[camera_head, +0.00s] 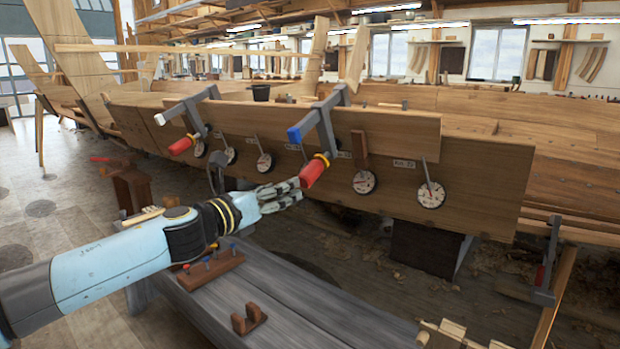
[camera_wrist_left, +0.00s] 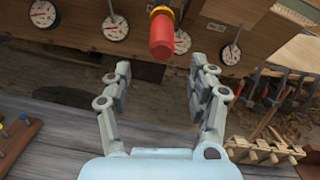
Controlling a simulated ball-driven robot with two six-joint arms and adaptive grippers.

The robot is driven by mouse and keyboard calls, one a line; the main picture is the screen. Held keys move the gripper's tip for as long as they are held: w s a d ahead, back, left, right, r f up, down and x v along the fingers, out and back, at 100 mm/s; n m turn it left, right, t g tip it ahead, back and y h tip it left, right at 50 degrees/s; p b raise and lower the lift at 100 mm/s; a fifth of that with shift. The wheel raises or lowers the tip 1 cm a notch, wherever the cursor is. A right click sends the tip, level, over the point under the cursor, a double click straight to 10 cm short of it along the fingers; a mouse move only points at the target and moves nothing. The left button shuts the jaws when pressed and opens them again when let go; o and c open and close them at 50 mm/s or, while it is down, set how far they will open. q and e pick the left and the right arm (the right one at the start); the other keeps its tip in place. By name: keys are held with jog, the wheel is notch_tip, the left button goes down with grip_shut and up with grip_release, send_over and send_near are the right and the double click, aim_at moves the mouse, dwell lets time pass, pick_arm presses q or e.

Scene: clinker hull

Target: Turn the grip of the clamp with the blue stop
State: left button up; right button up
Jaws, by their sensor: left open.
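The clamp with the blue stop (camera_head: 294,134) is fixed over the top edge of the hull plank. Its red grip (camera_head: 313,171) hangs down toward me at a slant, with a yellow collar at its upper end. My left gripper (camera_head: 294,190) is just left of and below this grip, its fingers pointing at it, apart from it. In the left wrist view the gripper (camera_wrist_left: 160,82) is open and empty, and the red grip (camera_wrist_left: 161,36) shows just beyond and between the fingertips. My right gripper is not in view.
A second clamp with a white stop (camera_head: 160,119) and red grip (camera_head: 181,146) sits further left. Round dials (camera_head: 431,194) hang along the plank. A grey bench (camera_head: 290,305) below holds a wooden rack (camera_head: 208,270) and a small brown cradle (camera_head: 248,319).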

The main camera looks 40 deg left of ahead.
aim_at(301, 181)
pick_arm(q)
jog(key=w, duration=0.2)
jog(key=w+p, duration=0.1)
jog(key=shift+w+d+r+p, duration=0.2)
jog(key=shift+w+r+p, duration=0.1)
jog(key=shift+w+r, duration=0.1)
jog(key=w, duration=0.5)
jog(key=shift+w+d+f, duration=0.1)
jog(key=shift+f, duration=0.3)
jog(key=shift+w, duration=0.35)
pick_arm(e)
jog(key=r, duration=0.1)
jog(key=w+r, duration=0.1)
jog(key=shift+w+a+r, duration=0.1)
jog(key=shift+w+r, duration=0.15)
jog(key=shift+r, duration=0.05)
pick_arm(q)
jog(key=shift+c, duration=0.4)
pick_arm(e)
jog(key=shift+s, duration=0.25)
pick_arm(q)
jog(key=c, duration=1.1)
jog(key=shift+o, duration=0.2)
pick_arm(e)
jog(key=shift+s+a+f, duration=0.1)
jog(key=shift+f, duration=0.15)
